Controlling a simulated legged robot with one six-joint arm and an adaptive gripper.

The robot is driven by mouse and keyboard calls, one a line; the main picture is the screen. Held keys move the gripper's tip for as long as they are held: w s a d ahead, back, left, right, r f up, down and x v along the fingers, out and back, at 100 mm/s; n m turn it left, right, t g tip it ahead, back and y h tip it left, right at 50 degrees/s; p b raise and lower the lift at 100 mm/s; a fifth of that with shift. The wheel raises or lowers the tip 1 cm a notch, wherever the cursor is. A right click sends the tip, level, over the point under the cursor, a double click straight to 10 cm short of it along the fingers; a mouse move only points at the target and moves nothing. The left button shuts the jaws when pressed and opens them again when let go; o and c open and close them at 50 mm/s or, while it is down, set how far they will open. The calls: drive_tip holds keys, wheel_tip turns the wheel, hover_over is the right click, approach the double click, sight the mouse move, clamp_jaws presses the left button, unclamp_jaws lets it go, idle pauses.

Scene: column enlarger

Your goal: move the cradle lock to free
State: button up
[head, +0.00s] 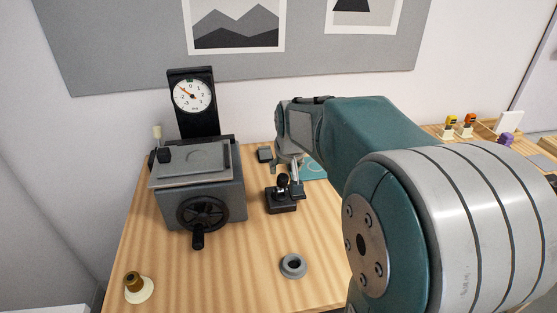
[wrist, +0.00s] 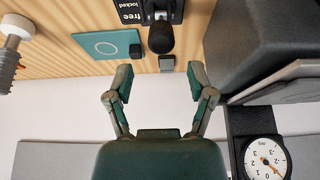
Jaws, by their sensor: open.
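The cradle lock (head: 281,201) is a small black block with an upright black knobbed lever, standing on the wooden table right of the grey box. In the wrist view its black knob (wrist: 161,38) points toward me, beside a black plate (wrist: 136,10) with white words "free" and "locked". Which word the lever stands at I cannot tell. My gripper (head: 287,167) is just behind the lock in the head view, partly overlapped by it. In the wrist view my gripper (wrist: 160,79) is open and empty, with the knob ahead of the gap between its fingertips, apart from them.
The grey box (head: 201,185) with a black handwheel (head: 203,213) stands left of the lock, a dial gauge (head: 193,96) behind it. A teal mat (wrist: 105,46) lies close by. A grey ring (head: 293,266) and a brass-topped piece (head: 137,286) sit near the front.

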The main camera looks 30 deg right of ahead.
sight(282, 177)
drive_tip(key=shift+w+a+f, duration=0.1)
drive_tip(key=shift+w+f, duration=0.1)
drive_tip(key=shift+f, duration=0.25)
drive_tip(key=shift+w+a+f, duration=0.1)
drive_tip(key=shift+w+f, duration=0.05)
drive_tip(key=shift+f, duration=0.3)
drive_tip(key=shift+d+x, duration=0.15)
drive_tip(key=shift+x, duration=0.6)
drive_tip(key=shift+d+x, duration=0.2)
drive_tip(key=shift+x, duration=0.5)
drive_tip(key=shift+a+f, duration=0.2)
drive_tip(key=shift+a, duration=0.05)
drive_tip(key=shift+c, duration=0.3)
